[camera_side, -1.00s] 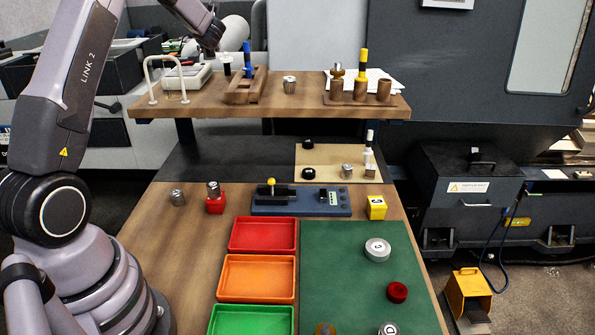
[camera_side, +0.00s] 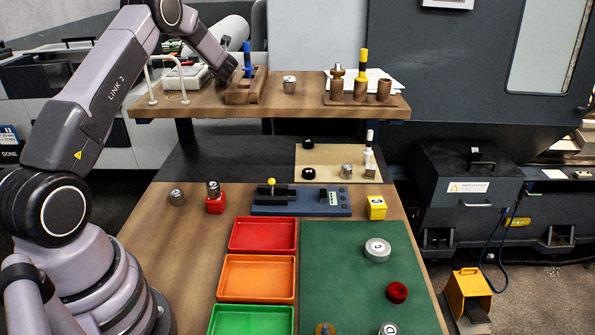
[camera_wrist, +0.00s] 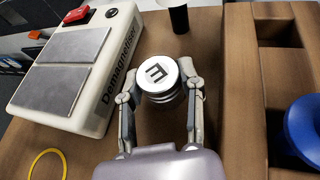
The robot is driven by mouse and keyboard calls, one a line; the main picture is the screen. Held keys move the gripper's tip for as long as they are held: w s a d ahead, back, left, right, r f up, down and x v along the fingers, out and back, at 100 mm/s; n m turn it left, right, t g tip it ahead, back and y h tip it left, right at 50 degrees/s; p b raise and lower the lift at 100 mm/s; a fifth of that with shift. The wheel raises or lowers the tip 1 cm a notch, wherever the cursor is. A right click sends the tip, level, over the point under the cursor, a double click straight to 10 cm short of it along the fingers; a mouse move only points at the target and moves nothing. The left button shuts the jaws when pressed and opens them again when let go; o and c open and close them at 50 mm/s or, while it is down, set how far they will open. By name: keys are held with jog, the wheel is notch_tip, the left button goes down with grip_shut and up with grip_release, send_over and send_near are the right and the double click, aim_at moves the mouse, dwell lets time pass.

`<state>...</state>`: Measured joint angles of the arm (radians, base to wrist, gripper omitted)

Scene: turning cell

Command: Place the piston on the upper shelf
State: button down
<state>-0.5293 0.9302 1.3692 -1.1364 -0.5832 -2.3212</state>
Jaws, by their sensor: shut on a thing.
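The piston (camera_wrist: 158,74) is a silver cylinder with grooves around its side and a dark letter on its round top. In the wrist view my gripper (camera_wrist: 161,90) is shut on it, one finger on each side. It is over the wooden upper shelf (camera_wrist: 92,160), between the demagnetiser (camera_wrist: 65,75) and a wooden rack (camera_wrist: 238,100). I cannot tell whether its underside touches the shelf. In the side view the shelf (camera_side: 200,109) shows, with the end of my arm low over its left part; the fingers and held piston are hidden there.
The rack holds a blue-handled tool (camera_wrist: 300,128). A black cylinder (camera_wrist: 178,17) stands just beyond the piston. A yellow ring (camera_wrist: 47,163) lies near the demagnetiser. A white arched rail (camera_side: 150,80) stands at the shelf's left.

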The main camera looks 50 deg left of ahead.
jog(key=shift+f, duration=0.1)
jog(key=c, duration=1)
grip_release()
jog(key=shift+o, duration=0.2)
